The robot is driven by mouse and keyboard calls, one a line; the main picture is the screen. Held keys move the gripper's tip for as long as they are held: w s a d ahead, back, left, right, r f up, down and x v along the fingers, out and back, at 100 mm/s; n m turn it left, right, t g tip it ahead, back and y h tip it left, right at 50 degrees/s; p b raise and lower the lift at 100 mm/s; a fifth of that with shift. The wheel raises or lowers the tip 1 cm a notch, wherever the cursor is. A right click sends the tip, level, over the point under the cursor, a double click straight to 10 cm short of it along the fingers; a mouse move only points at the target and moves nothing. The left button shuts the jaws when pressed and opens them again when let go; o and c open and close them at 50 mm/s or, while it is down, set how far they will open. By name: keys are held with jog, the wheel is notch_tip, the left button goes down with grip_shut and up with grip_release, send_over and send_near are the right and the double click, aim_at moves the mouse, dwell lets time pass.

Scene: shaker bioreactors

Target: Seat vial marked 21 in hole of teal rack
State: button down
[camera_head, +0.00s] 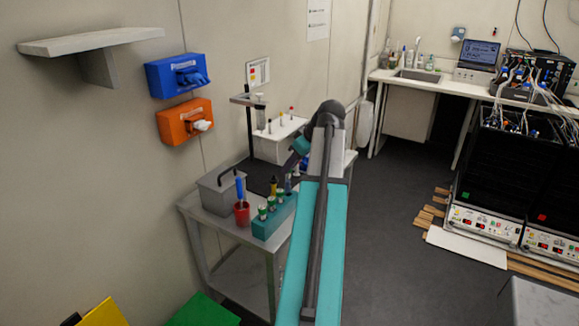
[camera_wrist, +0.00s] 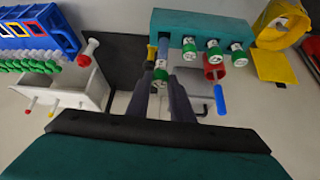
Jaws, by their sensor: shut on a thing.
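The teal rack (camera_head: 268,228) stands on the grey cart, and it also shows at the top of the wrist view (camera_wrist: 225,22). Several green-capped vials sit in a row in it, including one (camera_wrist: 212,47) in the middle. My gripper (camera_wrist: 161,88) has its dark fingers shut on a green-capped vial (camera_wrist: 161,74), its bluish body pointing toward the rack's left end in the wrist view. In the head view, a bluish vial body (camera_head: 288,184) shows at the rack's far end. I cannot read the number or tell whether the vial's bottom is in a hole.
A red cup (camera_head: 242,215) with a blue tool stands left of the rack, beside a grey box (camera_head: 218,192). A white box (camera_head: 278,143) with upright rods is behind. A blue rack of vials (camera_wrist: 38,30) shows at the wrist view's left edge.

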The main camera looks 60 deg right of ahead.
aim_at(288, 179)
jog(key=shift+f+b, duration=1.3)
jog(key=shift+f, duration=1.55)
dwell(5.2)
